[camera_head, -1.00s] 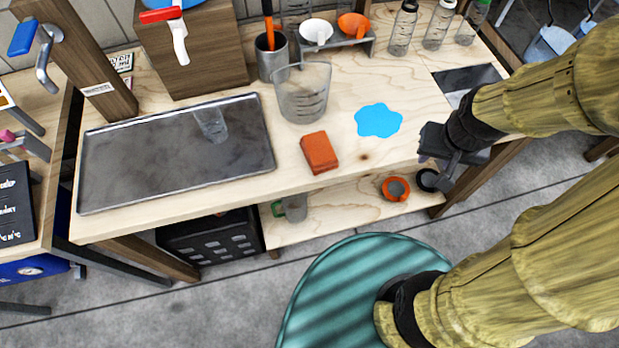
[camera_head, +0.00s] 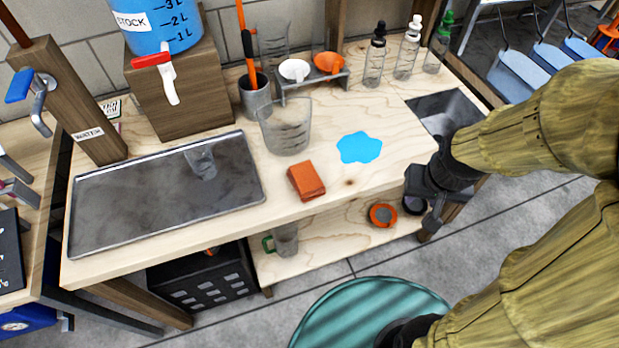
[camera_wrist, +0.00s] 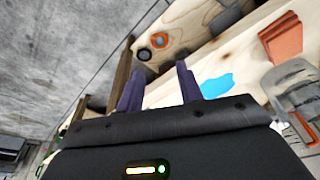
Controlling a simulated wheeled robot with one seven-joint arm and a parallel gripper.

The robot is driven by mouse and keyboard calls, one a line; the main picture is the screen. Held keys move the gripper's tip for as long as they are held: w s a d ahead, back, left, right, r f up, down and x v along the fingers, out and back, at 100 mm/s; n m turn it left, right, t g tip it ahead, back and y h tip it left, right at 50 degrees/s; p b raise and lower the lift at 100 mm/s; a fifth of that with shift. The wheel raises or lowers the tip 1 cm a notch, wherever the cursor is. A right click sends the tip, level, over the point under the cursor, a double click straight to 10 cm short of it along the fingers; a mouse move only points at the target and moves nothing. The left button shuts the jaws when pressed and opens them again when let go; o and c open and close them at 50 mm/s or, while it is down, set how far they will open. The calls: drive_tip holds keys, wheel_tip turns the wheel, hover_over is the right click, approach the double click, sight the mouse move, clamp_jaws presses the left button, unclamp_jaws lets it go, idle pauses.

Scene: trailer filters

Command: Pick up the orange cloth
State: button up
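The orange cloth (camera_head: 306,181) lies folded on the wooden bench top (camera_head: 385,187) near its front edge. It also shows at the right of the wrist view (camera_wrist: 284,37). My gripper (camera_head: 431,205) is off the bench's front edge, to the right of the cloth and well apart from it. In the wrist view my gripper's two fingers (camera_wrist: 160,92) stand apart with nothing between them. Nothing hides the cloth in the head view.
A blue puddle (camera_head: 359,148) lies right of the cloth, with a clear beaker (camera_head: 286,127) behind. A metal tray (camera_head: 120,205) is at left, several bottles (camera_head: 405,58) at the back.

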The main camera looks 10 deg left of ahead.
drive_tip(key=shift+d, duration=0.25)
drive_tip(key=o, duration=0.5)
drive_tip(key=shift+a+r, duration=0.1)
drive_tip(key=shift+r, duration=0.05)
drive_tip(key=o, duration=0.5)
drive_tip(key=shift+n+g, duration=0.3)
drive_tip(key=shift+n, duration=0.4)
drive_tip(key=w+a+r+p, duration=0.2)
drive_tip(key=a, duration=0.1)
drive_tip(key=w+a+p, duration=0.1)
drive_tip(key=shift+a+r+p, duration=0.15)
drive_tip(key=shift+r+p, duration=0.15)
drive_tip(key=shift+r, duration=0.1)
drive_tip(key=shift+c, duration=0.2)
drive_tip(key=w+a+r+n+g+p, duration=0.1)
drive_tip(key=a+r+n+p, duration=0.1)
drive_tip(key=a, duration=0.8)
drive_tip(key=w+a+r+n+g+p, duration=0.1)
drive_tip(key=w+a+r+n+p, duration=0.1)
drive_tip(key=a+p, duration=0.5)
drive_tip(key=a+n, duration=0.1)
drive_tip(key=a, duration=0.3)
drive_tip(key=shift+r+n, duration=0.2)
drive_tip(key=shift+n, duration=0.2)
drive_tip(key=p, duration=0.1)
hover_over(306, 183)
wheel_tip(306, 183, down, 12)
drive_tip(key=shift+f, duration=0.15)
